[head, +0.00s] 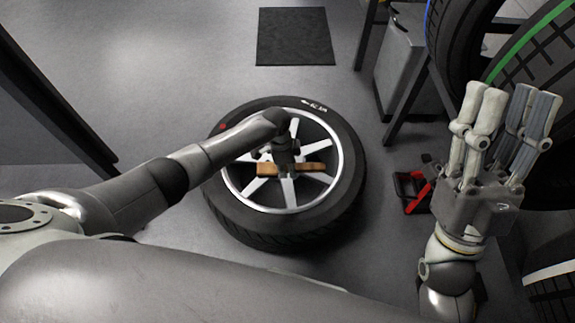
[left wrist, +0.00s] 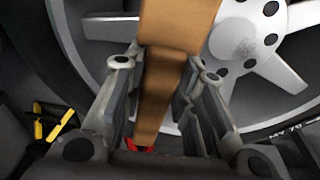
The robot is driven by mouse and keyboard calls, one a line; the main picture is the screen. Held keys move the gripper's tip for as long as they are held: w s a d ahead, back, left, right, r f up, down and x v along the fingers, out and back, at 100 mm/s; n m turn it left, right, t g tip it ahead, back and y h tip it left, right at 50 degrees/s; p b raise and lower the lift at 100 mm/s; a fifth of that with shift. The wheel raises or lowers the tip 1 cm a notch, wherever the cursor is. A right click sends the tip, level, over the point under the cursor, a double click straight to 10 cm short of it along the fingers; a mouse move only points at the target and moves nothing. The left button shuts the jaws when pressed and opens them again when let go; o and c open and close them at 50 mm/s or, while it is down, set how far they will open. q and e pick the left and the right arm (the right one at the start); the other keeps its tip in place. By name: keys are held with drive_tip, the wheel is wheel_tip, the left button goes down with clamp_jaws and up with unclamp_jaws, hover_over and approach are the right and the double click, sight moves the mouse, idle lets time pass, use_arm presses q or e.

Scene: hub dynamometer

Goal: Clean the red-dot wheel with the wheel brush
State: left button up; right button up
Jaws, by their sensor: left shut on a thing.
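The red-dot wheel (head: 350,190) lies flat on the floor in the middle of the head view, with a black tyre and light spokes. Its red dot (head: 222,126) shows on the tyre's upper left. My left gripper (head: 286,156) is over the wheel's hub, shut on the wooden wheel brush (head: 306,169). The brush also shows between the fingers in the left wrist view (left wrist: 165,80), with spokes behind it. Its bristles are hidden, and I cannot tell whether it touches the spokes. My right gripper (head: 508,130) is raised at the right, open and empty, fingers pointing up.
A red and black object (head: 410,190) lies on the floor between the wheel and my right arm. Tyres on a rack (head: 465,45) and a grey bin (head: 400,65) stand at the upper right. A dark mat (head: 294,36) lies beyond the wheel.

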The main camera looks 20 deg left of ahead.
use_arm(q)
drive_tip(key=shift+r+p, duration=0.5)
drive_tip(key=shift+r, duration=0.2)
drive_tip(key=shift+r+p, duration=0.3)
drive_tip(key=shift+p, duration=0.25)
drive_tip(key=shift+r+p, duration=0.35)
drive_tip(key=shift+p, duration=0.1)
drive_tip(key=shift+r+p, duration=0.35)
drive_tip(key=shift+p, duration=0.05)
use_arm(e)
drive_tip(key=w+f+g+h, duration=0.3)
drive_tip(key=w+f+g, duration=0.6)
drive_tip(key=f, duration=0.3)
drive_tip(key=shift+w+a+f+g+h, duration=0.15)
drive_tip(key=shift+a+g+h, duration=0.15)
drive_tip(key=shift+a+h, duration=0.15)
use_arm(q)
drive_tip(key=shift+w, duration=0.1)
